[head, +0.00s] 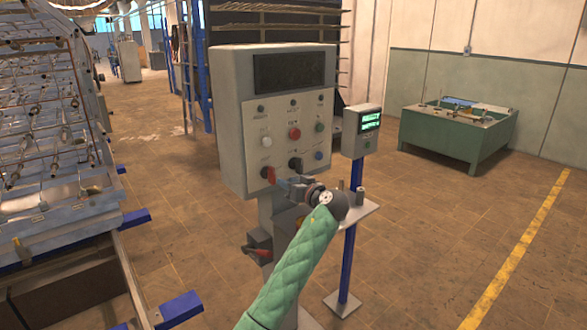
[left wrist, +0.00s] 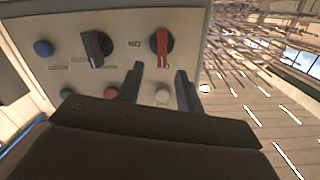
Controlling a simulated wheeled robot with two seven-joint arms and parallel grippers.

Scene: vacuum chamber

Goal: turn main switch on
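A grey control panel (head: 232,130) stands in the middle of the head view. At its lower left is a red rotary knob (head: 268,174), which also shows on a dark round base in the left wrist view (left wrist: 162,42). A black rotary knob (head: 295,164) is beside it, also in the left wrist view (left wrist: 96,46). A box below the panel carries a red-handled switch (head: 257,251); no readable label shows which is the main switch. My left gripper (head: 282,184) is close to the red knob. In the left wrist view its fingers (left wrist: 160,82) are apart and empty, pointing toward it. My right gripper is out of view.
A small display box (head: 364,130) on a blue post and a small shelf (head: 356,211) stand right of the panel. A metal rack (head: 50,150) with pipes is at the left. A green table (head: 455,138) is at the back right. The floor at right is clear.

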